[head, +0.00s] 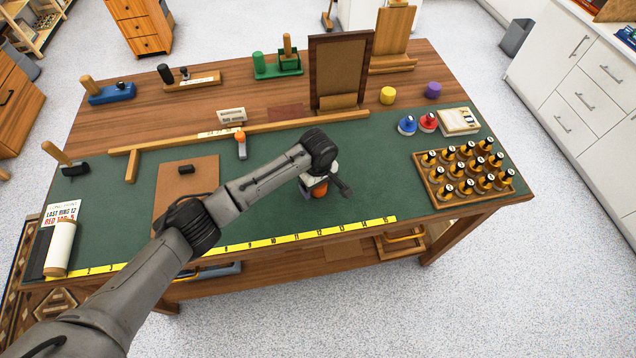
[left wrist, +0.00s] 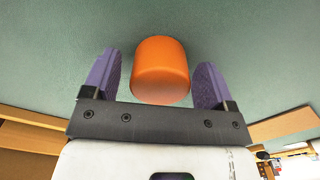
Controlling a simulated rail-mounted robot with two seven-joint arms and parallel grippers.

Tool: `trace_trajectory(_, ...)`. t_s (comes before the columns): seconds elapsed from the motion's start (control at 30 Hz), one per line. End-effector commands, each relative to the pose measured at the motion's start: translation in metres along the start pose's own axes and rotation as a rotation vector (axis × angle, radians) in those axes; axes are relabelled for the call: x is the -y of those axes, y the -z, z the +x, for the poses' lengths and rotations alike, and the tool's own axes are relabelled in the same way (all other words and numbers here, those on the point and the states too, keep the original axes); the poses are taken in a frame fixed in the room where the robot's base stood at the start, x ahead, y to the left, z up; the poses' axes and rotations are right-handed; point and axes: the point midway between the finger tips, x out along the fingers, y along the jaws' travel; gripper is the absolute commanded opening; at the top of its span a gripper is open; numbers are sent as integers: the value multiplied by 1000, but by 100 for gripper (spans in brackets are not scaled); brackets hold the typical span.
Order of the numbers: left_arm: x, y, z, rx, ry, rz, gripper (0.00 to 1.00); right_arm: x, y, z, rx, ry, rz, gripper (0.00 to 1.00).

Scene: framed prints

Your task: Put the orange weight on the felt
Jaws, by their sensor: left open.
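The orange weight (head: 320,190) is a short cylinder on the green mat (head: 370,180), partly hidden under my left gripper (head: 321,185). In the left wrist view the weight (left wrist: 160,70) sits between the two purple fingers, with a gap on each side. My left gripper is open around it and holds nothing. A flat dark reddish rectangle (head: 285,112) lies on the bare wood behind the mat; I cannot tell for sure whether it is the felt. My right gripper is not in view.
A yellow ruler strip (head: 300,237) runs along the front edge. A wooden rail (head: 300,122) and an upright brown frame (head: 340,75) stand behind the weight. A tray of bottles (head: 465,172) is at right. A brown board (head: 170,200) lies left. Yellow (head: 387,95) and purple (head: 433,90) cylinders stand farther back.

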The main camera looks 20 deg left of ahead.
Motion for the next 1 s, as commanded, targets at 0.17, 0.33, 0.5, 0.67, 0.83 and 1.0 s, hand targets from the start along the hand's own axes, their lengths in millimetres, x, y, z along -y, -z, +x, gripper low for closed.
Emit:
trace_trajectory(0.17, 0, 0, -2, -1, -1, 0, 79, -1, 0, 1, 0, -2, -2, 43)
trace_trajectory(0.33, -1, 1, -21, -1, -3, 0, 79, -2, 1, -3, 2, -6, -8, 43)
trace_trajectory(0.5, -1, 0, -53, -1, -4, 1, 79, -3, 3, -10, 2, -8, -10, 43)
trace_trajectory(0.67, -1, 0, -82, 0, -3, 0, 79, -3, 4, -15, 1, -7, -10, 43)
trace_trajectory(0.83, -1, 0, -105, 0, -1, 0, 79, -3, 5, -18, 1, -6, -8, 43)
trace_trajectory(1.0, 0, 0, -119, 0, 0, 0, 79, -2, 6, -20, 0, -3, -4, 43)
